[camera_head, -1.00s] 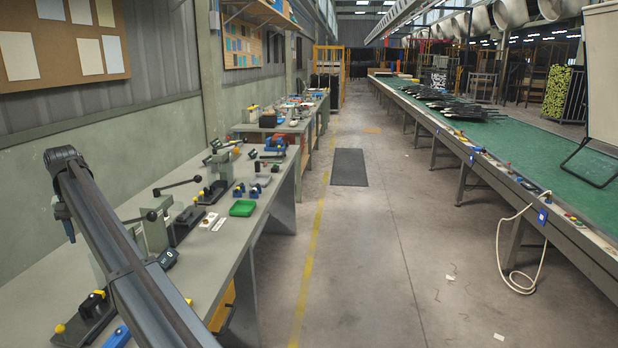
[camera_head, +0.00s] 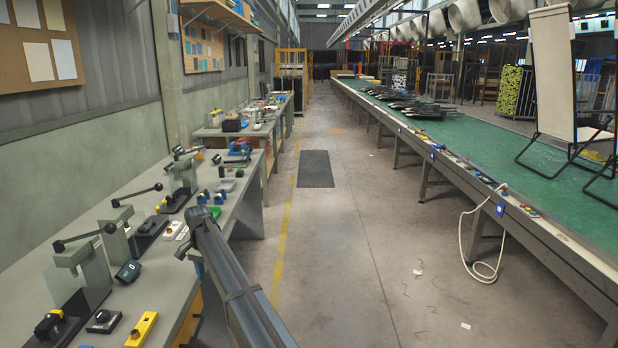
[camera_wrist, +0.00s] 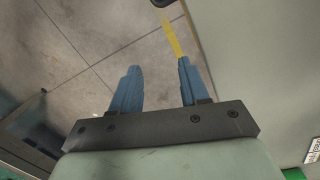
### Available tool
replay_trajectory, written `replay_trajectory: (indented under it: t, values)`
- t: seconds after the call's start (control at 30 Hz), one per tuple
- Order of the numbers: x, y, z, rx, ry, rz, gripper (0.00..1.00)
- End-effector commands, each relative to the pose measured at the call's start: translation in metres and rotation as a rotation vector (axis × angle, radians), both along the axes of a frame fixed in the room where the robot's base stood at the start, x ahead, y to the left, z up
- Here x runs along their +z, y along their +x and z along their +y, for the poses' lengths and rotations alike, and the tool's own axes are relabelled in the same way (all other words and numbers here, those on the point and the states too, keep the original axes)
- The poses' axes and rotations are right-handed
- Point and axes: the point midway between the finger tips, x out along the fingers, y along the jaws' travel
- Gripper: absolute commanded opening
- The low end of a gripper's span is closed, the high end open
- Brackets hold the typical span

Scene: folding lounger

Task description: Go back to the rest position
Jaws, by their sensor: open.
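My gripper (camera_wrist: 158,85) shows in the wrist view with its two blue fingers apart and nothing between them. Beyond the fingers lie the concrete floor (camera_wrist: 75,50) and a stretch of yellow floor line (camera_wrist: 170,38). In the head view my arm reaches from the bottom edge up beside the front edge of the left workbench (camera_head: 150,255). Its far end overlaps the bench edge in the picture, and the gripper itself cannot be made out clearly there.
A green conveyor (camera_head: 480,140) with folding loungers (camera_head: 555,80) runs along the right. The aisle floor (camera_head: 350,240) between is mostly clear, with a dark mat (camera_head: 315,168).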

Motion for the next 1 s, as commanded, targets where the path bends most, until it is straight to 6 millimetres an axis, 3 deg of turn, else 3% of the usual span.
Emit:
replay_trajectory:
  t: [0.03, 0.1, 0.4, 0.67, 1.0]
  values:
    - [-0.029, -0.008, -0.024, 0.001, -0.008, 0.016, 0.45]
    - [-0.062, -0.014, -0.048, 0.011, -0.012, 0.032, 0.45]
    - [-0.191, -0.059, -0.154, 0.058, -0.027, 0.108, 0.45]
    - [-0.284, -0.119, -0.243, 0.094, -0.026, 0.176, 0.45]
    - [-0.375, -0.224, -0.344, 0.140, -0.008, 0.268, 0.45]
